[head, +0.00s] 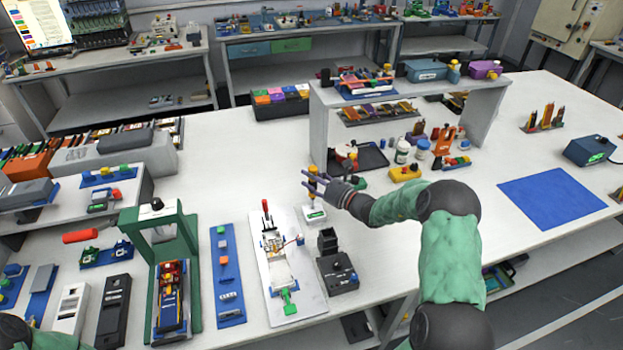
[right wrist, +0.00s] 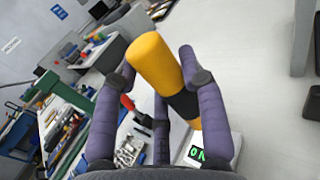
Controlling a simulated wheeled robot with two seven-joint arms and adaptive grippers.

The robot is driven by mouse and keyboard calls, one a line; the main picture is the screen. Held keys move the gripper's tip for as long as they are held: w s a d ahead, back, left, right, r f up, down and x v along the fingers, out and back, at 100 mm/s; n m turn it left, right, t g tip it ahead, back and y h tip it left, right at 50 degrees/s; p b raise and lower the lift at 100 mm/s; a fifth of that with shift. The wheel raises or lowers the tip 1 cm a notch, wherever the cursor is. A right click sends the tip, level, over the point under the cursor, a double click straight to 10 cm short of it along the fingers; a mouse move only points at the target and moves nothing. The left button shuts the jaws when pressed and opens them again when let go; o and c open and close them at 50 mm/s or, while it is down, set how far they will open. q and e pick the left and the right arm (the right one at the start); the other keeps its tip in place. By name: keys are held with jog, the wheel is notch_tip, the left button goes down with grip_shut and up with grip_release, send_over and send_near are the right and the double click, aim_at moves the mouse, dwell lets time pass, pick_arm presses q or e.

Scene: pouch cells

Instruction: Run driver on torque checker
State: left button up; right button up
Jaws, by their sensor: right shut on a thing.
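The driver has a thick yellow handle with a black band (right wrist: 158,65). It stands roughly upright in my right gripper (head: 318,180), whose purple fingers are shut on it. In the right wrist view the fingers sit on both sides of the handle. The torque checker (head: 315,214) is a small white box with a green display, directly below the driver in the head view. It also shows in the right wrist view, with its lit display (right wrist: 196,152). I cannot tell whether the driver's tip touches it. My left gripper is not in view.
A white board with a clamp fixture (head: 297,303) lies just left of the checker. A black box with a knob (head: 338,272) stands in front. A raised shelf (head: 420,97) stands behind.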

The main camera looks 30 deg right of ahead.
aim_at(312, 169)
jog(key=shift+f+b, duration=0.3)
jog(key=shift+f, duration=0.05)
dwell(0.9)
jog(key=shift+s+f, duration=0.1)
jog(key=shift+f, duration=0.15)
dwell(0.6)
jog(key=shift+a, duration=0.1)
jog(key=shift+r+p, duration=2.3)
jog(key=shift+r, duration=1.45)
jog(key=shift+f, duration=0.1)
